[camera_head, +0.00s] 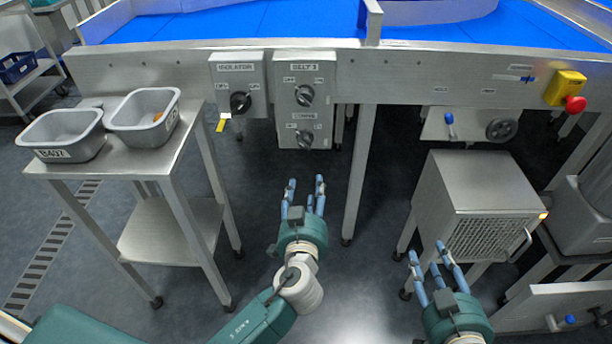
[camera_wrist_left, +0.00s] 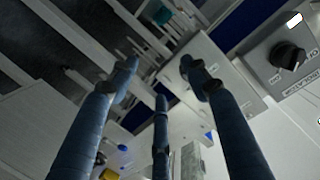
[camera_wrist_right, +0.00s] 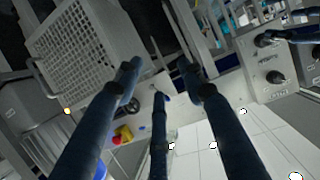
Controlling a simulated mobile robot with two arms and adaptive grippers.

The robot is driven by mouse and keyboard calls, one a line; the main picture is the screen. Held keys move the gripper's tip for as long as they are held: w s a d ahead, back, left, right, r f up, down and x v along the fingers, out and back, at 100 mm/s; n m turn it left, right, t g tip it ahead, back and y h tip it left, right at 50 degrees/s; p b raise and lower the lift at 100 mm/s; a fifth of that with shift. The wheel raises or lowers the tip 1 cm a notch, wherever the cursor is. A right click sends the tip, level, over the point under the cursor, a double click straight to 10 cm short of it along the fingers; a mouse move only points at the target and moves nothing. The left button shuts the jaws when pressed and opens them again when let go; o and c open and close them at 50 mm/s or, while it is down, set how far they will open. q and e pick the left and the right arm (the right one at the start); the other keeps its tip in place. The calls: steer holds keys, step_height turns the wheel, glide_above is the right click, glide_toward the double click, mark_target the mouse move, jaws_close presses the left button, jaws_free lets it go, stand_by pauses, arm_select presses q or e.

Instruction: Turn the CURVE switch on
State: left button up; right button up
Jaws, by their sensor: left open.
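The CURVE switch (camera_head: 305,139) is the lower black knob on the grey BELT 1 box (camera_head: 323,75), under the conveyor edge; its label is blurred and its handle angle is hard to tell. In the right wrist view it appears as the upper knob (camera_wrist_right: 263,40), with the picture roughly upside down. My left gripper (camera_head: 304,190) is open and empty, below and in front of the box, apart from it. A finger hides part of a grey box (camera_wrist_left: 207,80) in the left wrist view. My right gripper (camera_head: 428,255) is open and empty near the grilled cabinet.
The BELT 1 knob (camera_head: 304,95) sits just above, and the ISOLATOR knob (camera_head: 240,102) is to the left. A steel side table (camera_head: 150,155) with two grey bins stands left. A table leg (camera_head: 360,170) stands right of the box. A grilled cabinet (camera_head: 480,200) and red emergency button (camera_head: 575,104) are right.

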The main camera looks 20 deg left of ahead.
arm_select(q)
steer(key=n+t+y+b, duration=0.1)
steer(key=n+t+b, duration=0.1)
glide_toward(305, 146)
steer(key=x, duration=0.8)
steer(key=shift+w, duration=0.25)
steer(key=shift+w+a, duration=0.2)
steer(key=shift+w, duration=0.35)
arm_select(e)
step_height(305, 146, up, 9)
steer(key=t, duration=0.3)
steer(key=shift+a+r+t+y, duration=0.15)
steer(key=shift+a+t+y, duration=0.15)
steer(key=shift+a+y, duration=0.1)
arm_select(q)
steer(key=c, duration=1.1)
